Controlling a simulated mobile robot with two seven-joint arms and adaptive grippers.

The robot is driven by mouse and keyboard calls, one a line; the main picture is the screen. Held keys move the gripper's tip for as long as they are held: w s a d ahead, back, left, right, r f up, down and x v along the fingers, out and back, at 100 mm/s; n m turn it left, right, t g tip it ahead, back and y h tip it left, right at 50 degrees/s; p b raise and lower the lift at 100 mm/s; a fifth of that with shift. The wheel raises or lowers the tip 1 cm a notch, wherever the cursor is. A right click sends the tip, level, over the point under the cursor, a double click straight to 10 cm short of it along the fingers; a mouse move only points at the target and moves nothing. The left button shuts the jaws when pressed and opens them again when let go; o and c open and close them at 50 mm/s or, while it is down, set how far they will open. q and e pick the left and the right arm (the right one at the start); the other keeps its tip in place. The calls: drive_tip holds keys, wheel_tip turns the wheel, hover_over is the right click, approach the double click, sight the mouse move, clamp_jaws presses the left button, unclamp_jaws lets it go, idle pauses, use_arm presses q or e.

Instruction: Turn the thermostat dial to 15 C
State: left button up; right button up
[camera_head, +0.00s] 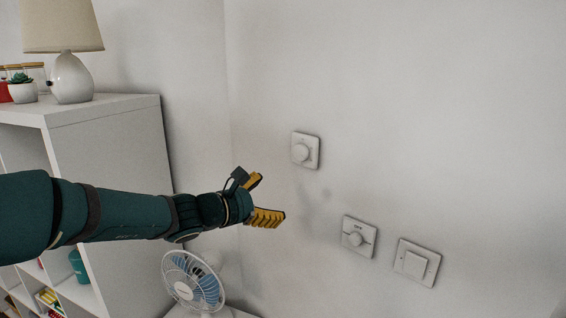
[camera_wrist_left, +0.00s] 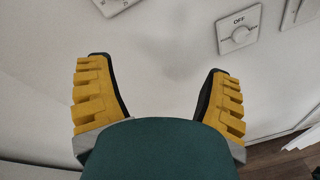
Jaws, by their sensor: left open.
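An upper wall plate with a round white dial (camera_head: 301,152) is on the wall right of centre in the head view; its printing is too small to read there. What looks like the same plate shows cut off at the top left of the wrist view (camera_wrist_left: 113,4), with small dark marks; this seems to be the thermostat. Its setting cannot be read. My left gripper (camera_head: 269,197) is open and empty, below and left of this plate and apart from it. Its yellow fingers are spread in the wrist view (camera_wrist_left: 160,78), with bare wall between them. My right gripper is not in view.
A second dial plate (camera_head: 358,237), marked OFF in the wrist view (camera_wrist_left: 239,30), sits lower right. A flat switch (camera_head: 417,262) is beside it. A white shelf (camera_head: 110,140) with a lamp (camera_head: 70,78) stands left. A fan (camera_head: 192,280) is below my arm. The wall between is bare.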

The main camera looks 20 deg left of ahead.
sight(299, 153)
use_arm(q)
wheel_tip(299, 153, up, 7)
drive_tip(key=a+n+t, duration=0.1)
drive_tip(key=a+t, duration=0.1)
drive_tip(key=a, duration=0.1)
drive_tip(key=x, duration=0.4)
drive_tip(key=p+x, duration=0.1)
drive_tip(key=x, duration=0.9)
drive_tip(key=shift+s+d+p, duration=0.15)
drive_tip(key=shift+d+p, duration=0.1)
drive_tip(key=shift+p, duration=0.05)
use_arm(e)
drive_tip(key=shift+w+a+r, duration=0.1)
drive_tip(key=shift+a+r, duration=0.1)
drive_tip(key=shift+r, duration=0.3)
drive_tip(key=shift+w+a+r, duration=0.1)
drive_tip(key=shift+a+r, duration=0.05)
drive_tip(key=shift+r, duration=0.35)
use_arm(q)
drive_tip(key=c, duration=1.3)
